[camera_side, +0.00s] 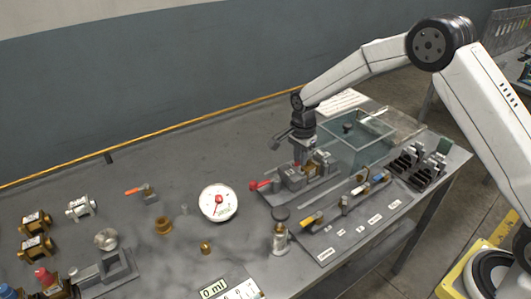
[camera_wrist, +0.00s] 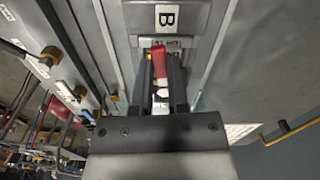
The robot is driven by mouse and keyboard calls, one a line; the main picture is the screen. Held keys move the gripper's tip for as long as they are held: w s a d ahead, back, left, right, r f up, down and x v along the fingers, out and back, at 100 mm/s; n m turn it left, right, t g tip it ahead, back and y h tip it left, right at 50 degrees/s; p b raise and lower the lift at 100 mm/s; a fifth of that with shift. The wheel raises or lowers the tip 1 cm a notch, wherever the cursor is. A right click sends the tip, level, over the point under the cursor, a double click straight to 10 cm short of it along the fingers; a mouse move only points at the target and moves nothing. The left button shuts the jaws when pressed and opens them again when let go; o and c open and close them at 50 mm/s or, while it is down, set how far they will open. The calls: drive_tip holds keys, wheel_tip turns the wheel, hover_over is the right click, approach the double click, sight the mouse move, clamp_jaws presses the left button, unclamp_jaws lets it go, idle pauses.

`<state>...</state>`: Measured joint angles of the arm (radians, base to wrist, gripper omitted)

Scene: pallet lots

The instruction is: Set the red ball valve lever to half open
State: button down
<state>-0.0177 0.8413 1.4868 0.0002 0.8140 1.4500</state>
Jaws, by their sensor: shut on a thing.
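A small valve with an orange-red lever (camera_side: 134,191) stands on the left half of the bench, in the side view. It is well apart from my gripper (camera_side: 302,160), which is low over a grey fixture (camera_side: 290,176) at the right of centre. A paler part shows below the red piece between the jaws. I cannot tell whether the red piece is a valve lever.
A red ball knob (camera_side: 255,185) sticks out left of the fixture. A panel with yellow, white and blue handles (camera_side: 345,210) lies in front. Bare bench lies behind the gauge.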

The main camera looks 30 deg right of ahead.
drive_tip(key=n, duration=0.2)
drive_tip(key=s+n, duration=0.1)
drive_tip(key=n, duration=0.1)
drive_tip(key=shift+s+d, duration=0.15)
drive_tip(key=shift+d, duration=0.05)
drive_tip(key=shift+s+d+n, duration=0.2)
drive_tip(key=shift+s+n, duration=0.05)
drive_tip(key=shift+n, duration=0.6)
drive_tip(key=shift+s+d+n, duration=0.2)
drive_tip(key=shift+n, duration=0.65)
drive_tip(key=c, duration=0.6)
unclamp_jaws()
drive_tip(key=shift+r, duration=0.1)
drive_tip(key=shift+r, duration=3.85)
drive_tip(key=shift+s, duration=0.15)
